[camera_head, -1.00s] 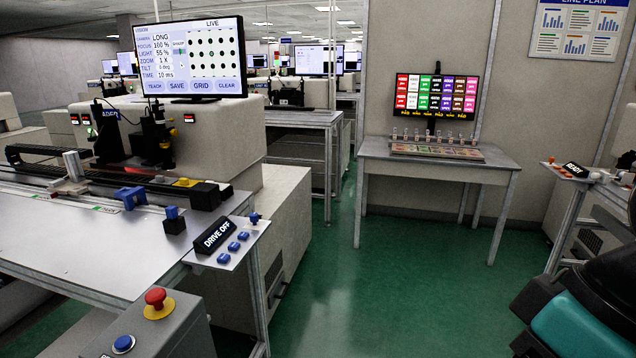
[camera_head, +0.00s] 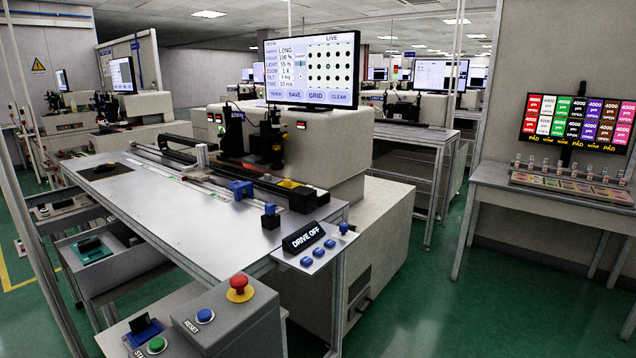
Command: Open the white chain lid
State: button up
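My gripper is not in view. The bench (camera_head: 165,215) has a long rail with a black cable chain (camera_head: 165,154) along its back side. A small pale upright block (camera_head: 201,158) stands on the rail. A white strip (camera_head: 172,172) runs along the rail's front. I cannot tell which part is the white chain lid, or whether it is open or shut.
A monitor (camera_head: 312,70) stands on the white machine behind the rail. The "DRIVE OFF" panel (camera_head: 302,238) and a control box with a red button (camera_head: 239,289) are at the front. A side table (camera_head: 550,205) stands right. Green floor (camera_head: 425,315) is clear between.

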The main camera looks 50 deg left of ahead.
aim_at(320, 192)
jog(key=u, duration=0.2)
jog(key=i, duration=1.9)
jog(key=u, duration=0.8)
jog(key=i, duration=1)
jog(key=u, duration=1.65)
jog(key=i, duration=0.75)
jog(key=u, duration=0.7)
